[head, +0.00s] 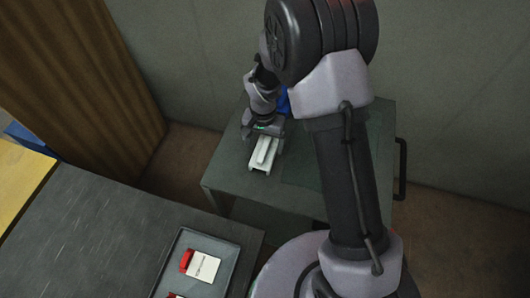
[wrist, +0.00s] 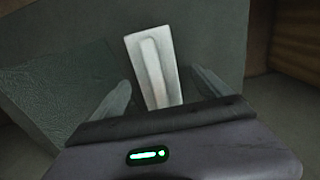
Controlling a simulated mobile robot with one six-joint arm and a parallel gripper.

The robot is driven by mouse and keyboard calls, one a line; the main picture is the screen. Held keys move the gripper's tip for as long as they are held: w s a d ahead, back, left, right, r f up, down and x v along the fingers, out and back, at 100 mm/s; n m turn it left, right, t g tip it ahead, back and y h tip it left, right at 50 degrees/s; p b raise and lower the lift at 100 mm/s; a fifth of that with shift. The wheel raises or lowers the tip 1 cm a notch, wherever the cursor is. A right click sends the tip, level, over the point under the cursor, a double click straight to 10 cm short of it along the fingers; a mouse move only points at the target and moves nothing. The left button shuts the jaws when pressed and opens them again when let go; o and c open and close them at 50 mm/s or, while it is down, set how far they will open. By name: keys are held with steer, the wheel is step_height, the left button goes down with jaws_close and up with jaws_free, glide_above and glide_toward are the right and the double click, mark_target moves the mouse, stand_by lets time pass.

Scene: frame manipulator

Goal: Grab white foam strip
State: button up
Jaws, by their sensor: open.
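A white foam strip (wrist: 152,68) shows in the wrist view, upright in the picture, with a raised ridge along its middle. In the head view the white piece (head: 263,157) lies on the grey-green table, partly under my gripper. My gripper (wrist: 165,92) is open, with one finger on each side of the strip in the wrist view and a gap to each. In the head view my gripper (head: 266,134) is at the far end of the strip. I cannot tell how high the fingers are above the table. The strip's near end is hidden behind my gripper body in the wrist view.
The grey-green table (head: 225,180) has free room around the strip. A blue object (head: 283,101) is behind my gripper. A dark table (head: 90,225) at the lower left bears a tray (head: 225,250) with red-and-white items. A wooden panel (head: 80,70) stands at the left.

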mark_target(265, 146)
steer(key=f, duration=0.1)
steer(key=f+b, duration=0.1)
steer(key=f, duration=0.2)
steer(key=shift+d+f+b, duration=0.2)
steer(key=shift+d+b, duration=0.05)
steer(key=shift+b, duration=0.15)
steer(key=shift+s+r, duration=0.1)
steer(key=shift+r, duration=0.05)
steer(key=shift+c, duration=0.7)
steer(key=c, duration=1.3)
